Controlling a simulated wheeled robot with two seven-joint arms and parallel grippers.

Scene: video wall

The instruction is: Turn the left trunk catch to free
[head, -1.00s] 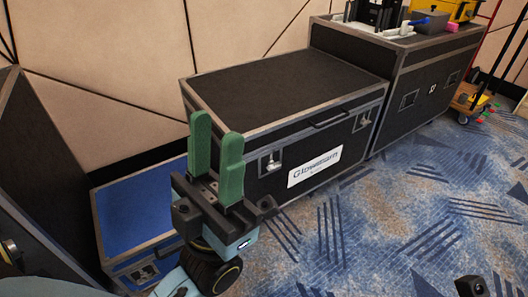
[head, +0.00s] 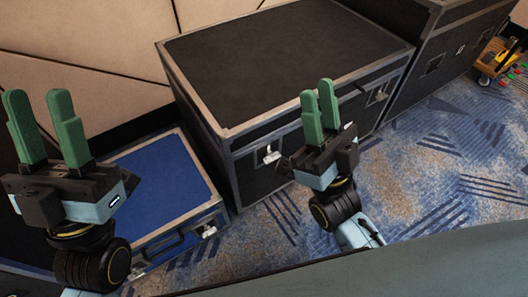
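The black trunk (head: 290,50) with grey metal edges stands in the middle of the head view. Its left catch (head: 271,155), a small silver latch, is on the front face near the left corner; which way it is turned is too small to tell. The right catch (head: 377,95) is further along the same face. My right gripper (head: 316,90) is just right of the left catch in the picture, fingers up, apart and empty, and covers the trunk's label. My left gripper (head: 39,97) is open and empty at the far left, away from the trunk.
A low blue case (head: 165,180) with silver catches sits left of the trunk. Another black case (head: 440,50) stands close on the right. A yellow trolley (head: 497,62) is at the far right. Patterned carpet (head: 415,165) is clear in front of the trunk.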

